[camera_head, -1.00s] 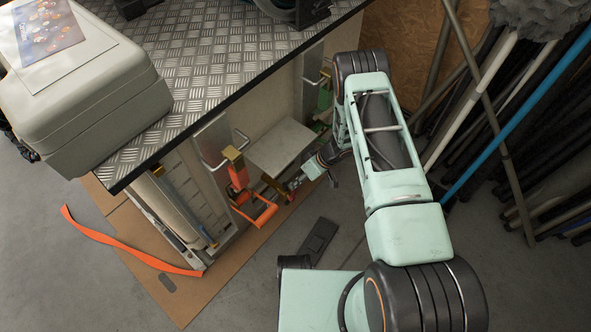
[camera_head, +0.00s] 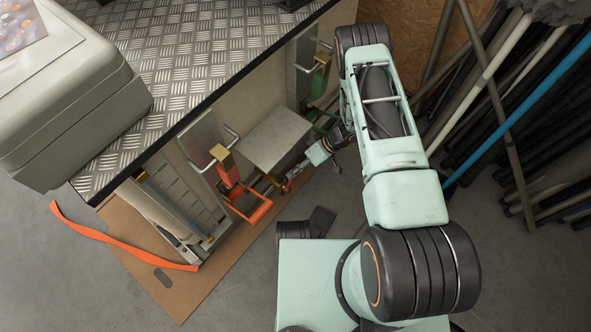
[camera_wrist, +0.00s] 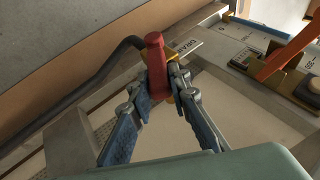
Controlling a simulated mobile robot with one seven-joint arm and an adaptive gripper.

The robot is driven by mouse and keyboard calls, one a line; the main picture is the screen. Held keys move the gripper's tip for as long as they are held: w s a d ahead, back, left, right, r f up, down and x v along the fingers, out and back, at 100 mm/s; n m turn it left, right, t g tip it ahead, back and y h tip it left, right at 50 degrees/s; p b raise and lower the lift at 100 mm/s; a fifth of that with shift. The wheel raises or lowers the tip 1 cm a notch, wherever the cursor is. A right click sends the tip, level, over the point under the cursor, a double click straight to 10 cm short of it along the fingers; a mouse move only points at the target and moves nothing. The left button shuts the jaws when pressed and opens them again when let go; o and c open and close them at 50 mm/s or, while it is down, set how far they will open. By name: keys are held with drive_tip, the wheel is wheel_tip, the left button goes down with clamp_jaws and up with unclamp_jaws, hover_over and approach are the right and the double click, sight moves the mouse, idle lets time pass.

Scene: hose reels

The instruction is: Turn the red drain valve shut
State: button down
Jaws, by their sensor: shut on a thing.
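The red drain valve handle (camera_wrist: 156,66) stands between my fingers in the wrist view, with a bit of brass behind it and a label reading "DRAIN" to its right. My gripper (camera_wrist: 160,85) is shut on this red handle, with one grey finger on each side. In the head view my gripper (camera_head: 293,179) is low beside the bench, under the grey plate's right edge. Only a small red spot of the handle (camera_head: 286,187) shows there. The valve's body is mostly hidden.
An orange frame-like handle (camera_head: 246,202) is just left of my gripper. A grey plate (camera_head: 276,138) juts out above. The tread-plate bench top (camera_head: 190,75) carries a grey case (camera_head: 85,110). Pipes and poles (camera_head: 515,120) lean at the right. An orange strap (camera_head: 120,242) lies at lower left.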

drive_tip(key=c, duration=1.8)
unclamp_jaws()
drive_tip(key=v, duration=1.2)
